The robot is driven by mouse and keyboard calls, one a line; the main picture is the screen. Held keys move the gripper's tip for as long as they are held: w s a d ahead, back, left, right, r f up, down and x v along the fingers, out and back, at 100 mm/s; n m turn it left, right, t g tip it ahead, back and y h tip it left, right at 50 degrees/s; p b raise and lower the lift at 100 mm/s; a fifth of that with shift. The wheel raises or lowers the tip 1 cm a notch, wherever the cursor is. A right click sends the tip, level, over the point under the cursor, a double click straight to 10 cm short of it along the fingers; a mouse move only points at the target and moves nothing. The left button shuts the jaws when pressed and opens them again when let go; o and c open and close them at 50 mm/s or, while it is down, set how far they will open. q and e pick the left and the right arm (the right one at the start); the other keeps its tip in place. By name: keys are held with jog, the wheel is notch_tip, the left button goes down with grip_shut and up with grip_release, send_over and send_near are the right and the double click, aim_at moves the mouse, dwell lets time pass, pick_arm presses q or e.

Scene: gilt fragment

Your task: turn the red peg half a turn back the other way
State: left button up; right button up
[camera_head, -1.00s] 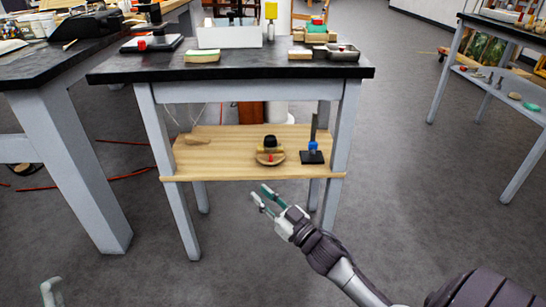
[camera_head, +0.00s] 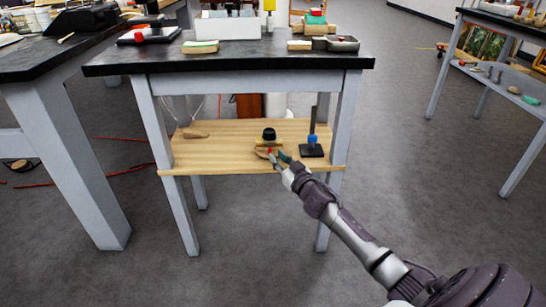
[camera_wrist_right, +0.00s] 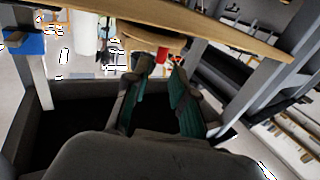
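The red peg (camera_head: 269,150) is a small red spot at the front of a round wooden piece (camera_head: 260,154) on the table's lower shelf. It also shows in the right wrist view (camera_wrist_right: 162,54), sticking out from the wooden piece. My right gripper (camera_head: 277,156) reaches in at the shelf's front edge, by the peg. In the right wrist view its two green-padded fingers (camera_wrist_right: 162,68) are apart, with the peg between or just beyond their tips. I cannot tell whether they touch it. My left gripper is out of view.
The wooden shelf (camera_head: 220,154) lies under a dark tabletop (camera_head: 240,62) on grey legs. A black-based stand with a blue clamp (camera_head: 312,139) is close to the right of the peg. A black knob (camera_head: 269,134) stands behind it. A wooden handled tool (camera_head: 192,133) lies at left.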

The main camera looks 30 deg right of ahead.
aim_at(273, 153)
jog(key=shift+w+d+b, duration=0.2)
jog(key=shift+w+b, duration=0.2)
jog(key=shift+w, duration=1.55)
grip_shut()
